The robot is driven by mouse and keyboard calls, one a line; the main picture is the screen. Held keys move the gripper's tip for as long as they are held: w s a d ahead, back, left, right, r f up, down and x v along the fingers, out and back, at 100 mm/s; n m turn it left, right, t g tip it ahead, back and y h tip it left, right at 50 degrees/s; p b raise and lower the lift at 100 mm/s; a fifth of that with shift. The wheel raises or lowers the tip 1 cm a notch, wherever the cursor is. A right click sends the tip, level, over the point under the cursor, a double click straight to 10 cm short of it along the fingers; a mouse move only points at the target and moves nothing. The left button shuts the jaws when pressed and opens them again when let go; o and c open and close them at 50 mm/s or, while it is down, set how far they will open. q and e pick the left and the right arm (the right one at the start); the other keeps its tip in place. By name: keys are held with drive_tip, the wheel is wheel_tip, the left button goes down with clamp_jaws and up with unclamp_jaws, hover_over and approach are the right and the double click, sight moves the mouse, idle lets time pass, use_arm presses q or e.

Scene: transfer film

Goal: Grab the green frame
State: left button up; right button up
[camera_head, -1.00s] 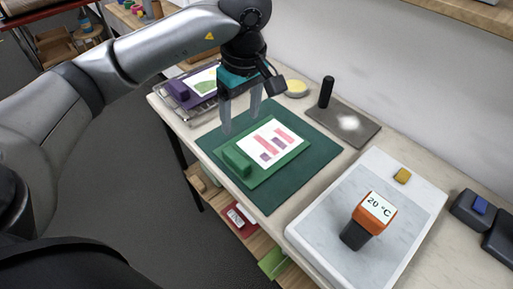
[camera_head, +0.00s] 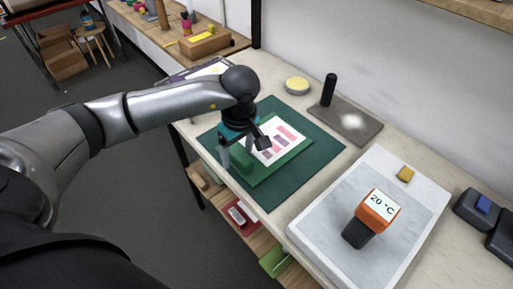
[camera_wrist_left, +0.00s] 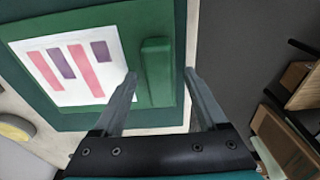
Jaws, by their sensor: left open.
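The green frame (camera_head: 262,174) lies flat on a dark green mat (camera_head: 268,198) and bears a white sheet with pink and purple bars (camera_head: 288,134). A raised green grip block stands along its near-left side. My left gripper (camera_head: 236,158) is over that side, pointing down. In the left wrist view the green frame (camera_wrist_left: 118,20) lies below the gripper (camera_wrist_left: 160,76). Its two fingers are apart, one on each side of the grip block (camera_wrist_left: 157,70), with a visible gap to it. My right gripper is not in view.
A white slab (camera_head: 330,225) with an orange device reading 20 °C (camera_head: 379,211) is at the right. A grey plate with a black post (camera_head: 329,90) and a round yellow-topped dish (camera_head: 297,86) stand behind the mat. Shelves (camera_head: 235,215) are under the table's left edge.

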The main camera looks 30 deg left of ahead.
use_arm(q)
drive_tip(key=shift+f, duration=0.25)
drive_tip(key=shift+f, duration=0.15)
drive_tip(key=shift+c, duration=0.2)
clamp_jaws()
idle(0.6)
